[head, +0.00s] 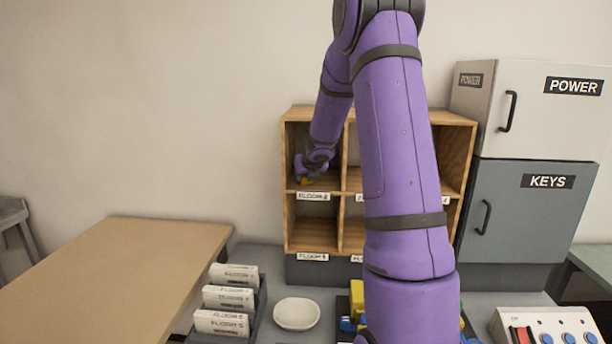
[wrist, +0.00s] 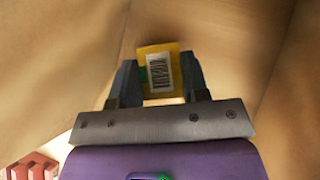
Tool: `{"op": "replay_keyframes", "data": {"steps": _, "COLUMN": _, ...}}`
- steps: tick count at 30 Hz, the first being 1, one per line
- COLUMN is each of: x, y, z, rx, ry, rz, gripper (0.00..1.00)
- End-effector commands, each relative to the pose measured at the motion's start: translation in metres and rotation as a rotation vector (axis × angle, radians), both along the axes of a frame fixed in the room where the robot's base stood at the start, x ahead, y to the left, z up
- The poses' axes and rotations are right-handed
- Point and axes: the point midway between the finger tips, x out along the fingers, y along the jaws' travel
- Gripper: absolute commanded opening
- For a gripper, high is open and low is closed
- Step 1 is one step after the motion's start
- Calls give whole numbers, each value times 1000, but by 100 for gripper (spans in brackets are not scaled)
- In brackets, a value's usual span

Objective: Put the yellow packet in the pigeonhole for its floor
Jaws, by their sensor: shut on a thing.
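The yellow packet (wrist: 145,57) shows in the wrist view with a white barcode label and a bit of green at its left edge. My gripper (wrist: 160,82) is shut on it, one finger at each side. In the head view my gripper (head: 306,175) is inside the upper left pigeonhole (head: 297,186), whose label seems to read FLOOR 2. Only a small yellow-orange bit of the packet (head: 307,181) shows there, low in the hole. I cannot tell whether it touches the hole's floor. My arm hides the middle of the wooden pigeonhole unit (head: 460,119).
Grey POWER (head: 540,115) and KEYS (head: 535,215) cabinets stand right of the unit. Below are a rack of white labelled cards (head: 228,298), a white dish (head: 297,314), yellow and blue items (head: 356,298) and a button panel (head: 540,325). A bare tan tabletop (head: 120,275) lies left.

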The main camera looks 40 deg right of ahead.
Motion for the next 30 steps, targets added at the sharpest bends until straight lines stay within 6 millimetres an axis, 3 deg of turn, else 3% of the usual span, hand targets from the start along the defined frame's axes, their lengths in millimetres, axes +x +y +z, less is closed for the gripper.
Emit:
{"op": "replay_keyframes", "data": {"steps": 12, "x": 0, "y": 0, "z": -3, "rx": 1, "ry": 1, "rz": 1, "gripper": 14}}
{"op": "replay_keyframes", "data": {"steps": 13, "x": 0, "y": 0, "z": -3, "rx": 1, "ry": 1, "rz": 1, "gripper": 49}}
{"op": "replay_keyframes", "data": {"steps": 15, "x": 0, "y": 0, "z": -3, "rx": 1, "ry": 1, "rz": 1, "gripper": 65}}
{"op": "replay_keyframes", "data": {"steps": 16, "x": 0, "y": 0, "z": -3, "rx": 0, "ry": 1, "rz": 1, "gripper": 67}}
{"op": "replay_keyframes", "data": {"steps": 30, "x": -1, "y": 1, "z": 2, "rx": -2, "ry": -1, "rz": 1, "gripper": 67}}
